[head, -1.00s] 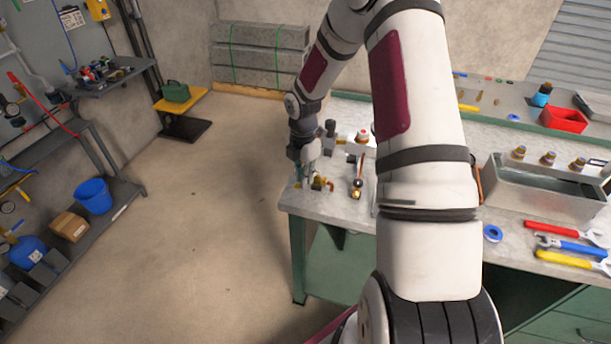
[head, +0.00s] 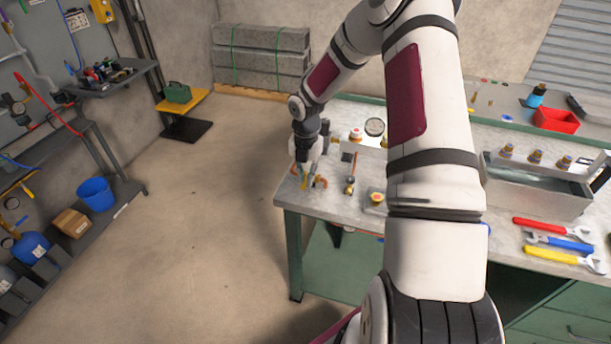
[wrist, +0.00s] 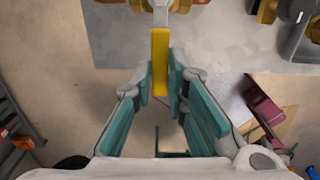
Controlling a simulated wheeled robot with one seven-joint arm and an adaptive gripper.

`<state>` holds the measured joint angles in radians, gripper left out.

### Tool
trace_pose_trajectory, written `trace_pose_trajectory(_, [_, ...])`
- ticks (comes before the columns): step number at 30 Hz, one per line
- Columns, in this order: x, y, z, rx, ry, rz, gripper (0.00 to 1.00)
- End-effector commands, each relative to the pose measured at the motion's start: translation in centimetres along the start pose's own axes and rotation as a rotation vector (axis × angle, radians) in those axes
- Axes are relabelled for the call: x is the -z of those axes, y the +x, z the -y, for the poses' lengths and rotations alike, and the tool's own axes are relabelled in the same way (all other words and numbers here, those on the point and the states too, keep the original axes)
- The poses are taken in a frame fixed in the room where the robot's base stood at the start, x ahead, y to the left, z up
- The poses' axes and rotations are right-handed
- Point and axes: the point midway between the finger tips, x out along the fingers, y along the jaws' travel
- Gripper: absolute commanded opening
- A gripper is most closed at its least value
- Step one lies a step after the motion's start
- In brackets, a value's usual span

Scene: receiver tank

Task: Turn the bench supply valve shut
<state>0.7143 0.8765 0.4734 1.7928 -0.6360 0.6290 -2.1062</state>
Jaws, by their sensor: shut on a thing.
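The bench supply valve shows in the wrist view as a yellow lever handle (wrist: 160,62) on a brass body (wrist: 182,5) at the top edge. The handle points down in that picture, past the bench edge. My gripper (wrist: 161,80) has its teal-padded fingers on both sides of the handle and is shut on it. In the head view my gripper (head: 303,178) is at the front left corner of the workbench (head: 330,190). The valve's brass fitting (head: 320,182) shows just right of the fingers; the handle is mostly hidden there.
A brass fitting with a rod (head: 350,186) stands right of the gripper. A gauge (head: 375,127) is behind it. A metal tray (head: 535,190) and several wrenches (head: 560,257) lie at the right. The floor (head: 200,240) left of the bench is clear.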

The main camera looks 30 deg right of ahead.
Motion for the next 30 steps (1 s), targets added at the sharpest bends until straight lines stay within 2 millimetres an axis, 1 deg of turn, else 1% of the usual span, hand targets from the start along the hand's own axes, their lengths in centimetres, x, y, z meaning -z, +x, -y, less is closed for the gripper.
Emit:
trace_pose_trajectory(9, [-0.1, 0.0, 0.1, 0.002, -0.005, 0.001, 0.0])
trace_pose_trajectory(10, [-0.1, 0.0, 0.1, 0.002, -0.005, 0.001, 0.21])
trace_pose_trajectory(12, [-0.1, 0.0, 0.1, 0.002, -0.004, 0.001, 0.34])
trace_pose_trajectory(20, [0.0, 0.0, 0.1, 0.001, -0.003, 0.001, 0.34])
trace_pose_trajectory(23, [-0.1, -0.3, 0.1, 0.001, -0.002, 0.001, 0.34])
trace_pose_trajectory(26, [-0.1, -1.4, 0.1, 0.0, -0.001, 0.004, 0.34])
trace_pose_trajectory(30, [-0.1, -3.9, 0.1, 0.0, 0.0, 0.005, 0.34])
